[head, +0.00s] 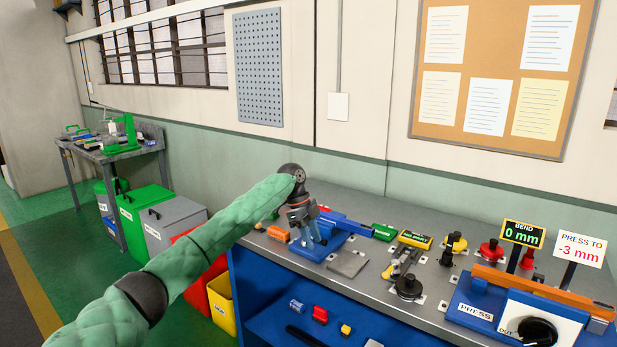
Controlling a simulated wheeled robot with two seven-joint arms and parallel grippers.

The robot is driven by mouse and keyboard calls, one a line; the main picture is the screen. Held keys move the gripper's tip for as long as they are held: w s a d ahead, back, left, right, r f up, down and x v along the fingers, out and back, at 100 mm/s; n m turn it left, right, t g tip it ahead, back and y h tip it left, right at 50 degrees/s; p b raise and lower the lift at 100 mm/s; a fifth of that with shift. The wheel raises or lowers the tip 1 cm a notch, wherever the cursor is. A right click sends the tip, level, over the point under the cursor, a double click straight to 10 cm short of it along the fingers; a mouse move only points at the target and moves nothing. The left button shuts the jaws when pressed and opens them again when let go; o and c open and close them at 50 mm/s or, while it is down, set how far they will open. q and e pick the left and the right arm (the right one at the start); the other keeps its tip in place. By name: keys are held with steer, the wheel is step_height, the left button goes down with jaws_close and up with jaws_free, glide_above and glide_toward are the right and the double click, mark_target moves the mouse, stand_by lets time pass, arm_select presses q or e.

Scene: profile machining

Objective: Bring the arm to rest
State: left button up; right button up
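My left arm, in a green padded sleeve, reaches in from the lower left of the head view. My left gripper (313,236) points down over the left part of the grey workbench (455,262), in front of a blue fixture (345,222). Its fingers look spread, with nothing seen between them. The gripper hides part of the fixture, and I cannot tell whether it touches it. My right gripper is out of view.
A press (520,310) with an orange bar stands at the right, under a "0 mm" display (522,234) and a "-3 mm" sign (580,248). Clamps and knobs (408,287) crowd the middle bench. A yellow bin (222,303) stands at the bench's left end.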

arm_select(q)
steer(key=w+d+r+n+t, duration=0.1)
steer(key=w+r+n+t, duration=0.8)
steer(key=r+n+t, duration=0.25)
steer(key=s+a+f+n+y, duration=0.1)
steer(key=s+a+f+n, duration=0.4)
steer(key=f, duration=1.1)
steer(key=s+a+f+n+y, duration=0.1)
steer(key=s+a+f, duration=0.5)
steer(key=s+f, duration=0.75)
steer(key=s+a+f+n+y, duration=0.1)
steer(key=s+a+f+n, duration=0.35)
steer(key=f, duration=1.25)
steer(key=s+a+f+m+g, duration=0.1)
steer(key=s+a+f+g, duration=0.1)
steer(key=s+f, duration=0.85)
steer(key=s+a+f+g, duration=0.2)
steer(key=s+f, duration=0.6)
steer(key=s, duration=0.6)
steer(key=s+f+g, duration=0.2)
steer(key=s+f, duration=0.3)
steer(key=s, duration=0.8)
steer(key=s+f+g, duration=0.1)
steer(key=s+f, duration=0.5)
steer(key=s, duration=0.6)
steer(key=shift+s+g, duration=0.35)
